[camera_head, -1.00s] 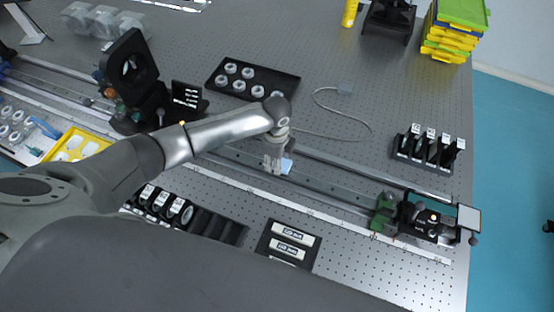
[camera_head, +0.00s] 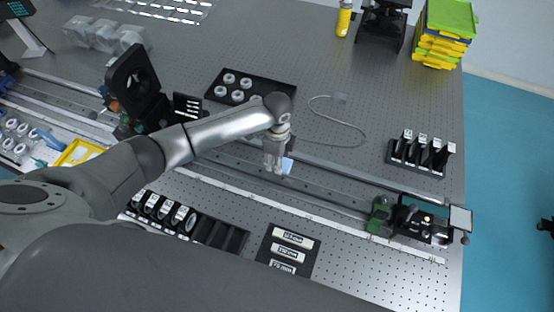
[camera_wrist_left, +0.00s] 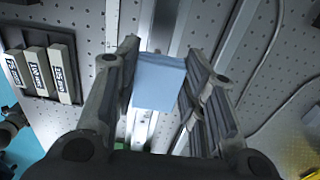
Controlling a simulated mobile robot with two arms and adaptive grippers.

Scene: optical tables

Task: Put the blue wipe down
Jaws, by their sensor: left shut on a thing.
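The blue wipe (camera_wrist_left: 158,82) is a small light-blue block between the fingers of my left gripper (camera_wrist_left: 158,90) in the left wrist view. The gripper is shut on it. In the head view, my left gripper (camera_head: 274,168) points down over the long rail, and a bit of the blue wipe (camera_head: 288,165) shows at its right side. Whether the wipe touches the rail below is hard to tell. My right gripper is not in view.
The rail (camera_head: 330,195) runs across the optical table (camera_head: 330,60). A black tray with white rings (camera_head: 285,85), a cable (camera_head: 345,125), a rack of dark plates (camera_head: 420,168) and a labelled black box (camera_head: 262,255) lie around. The table between tray and cable is bare.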

